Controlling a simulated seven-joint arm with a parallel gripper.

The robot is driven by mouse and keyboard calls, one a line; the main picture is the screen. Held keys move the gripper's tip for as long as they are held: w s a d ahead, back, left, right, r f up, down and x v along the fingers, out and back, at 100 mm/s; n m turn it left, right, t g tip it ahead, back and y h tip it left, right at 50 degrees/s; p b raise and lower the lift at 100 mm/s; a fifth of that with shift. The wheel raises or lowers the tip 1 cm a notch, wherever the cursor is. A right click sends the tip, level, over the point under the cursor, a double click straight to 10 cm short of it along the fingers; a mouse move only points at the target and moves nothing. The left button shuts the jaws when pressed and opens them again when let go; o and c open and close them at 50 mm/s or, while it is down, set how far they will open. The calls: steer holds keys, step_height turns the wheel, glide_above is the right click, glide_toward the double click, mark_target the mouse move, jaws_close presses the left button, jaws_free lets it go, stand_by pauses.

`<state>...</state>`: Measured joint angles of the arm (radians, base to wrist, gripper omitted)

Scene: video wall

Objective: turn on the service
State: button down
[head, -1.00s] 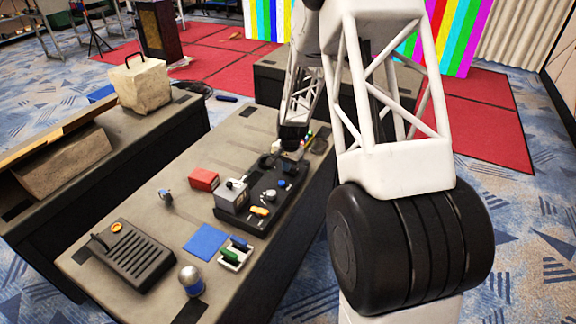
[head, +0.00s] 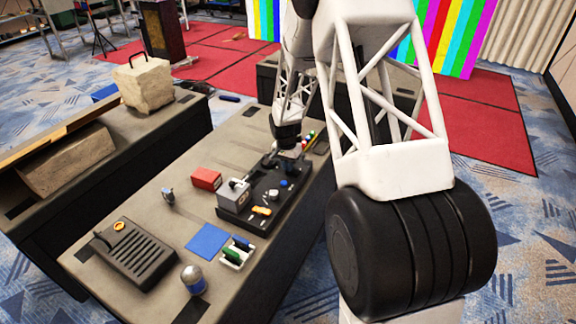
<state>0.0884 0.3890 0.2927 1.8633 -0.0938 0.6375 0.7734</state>
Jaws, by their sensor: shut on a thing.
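A black control panel (head: 238,219) lies on the table in the head view. My gripper (head: 289,153) is at the panel's far end, pointing down, beyond the blue knob. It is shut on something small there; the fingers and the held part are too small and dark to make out. No label for the service is legible.
My arm covers the right side.

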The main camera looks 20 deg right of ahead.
steer(key=shift+s+d+f, duration=0.25)
steer(key=shift+s+f, duration=0.25)
steer(key=shift+f, duration=0.2)
steer(key=shift+s+d, duration=0.5)
steer(key=shift+s, duration=0.05)
steer(key=shift+a+r, duration=0.1)
steer(key=shift+r, duration=0.05)
step_height(320, 180, up, 15)
steer(key=w, duration=0.1)
steer(key=shift+w+a+r, duration=0.15)
steer(key=shift+w+a, duration=0.2)
steer(key=shift+w, duration=0.05)
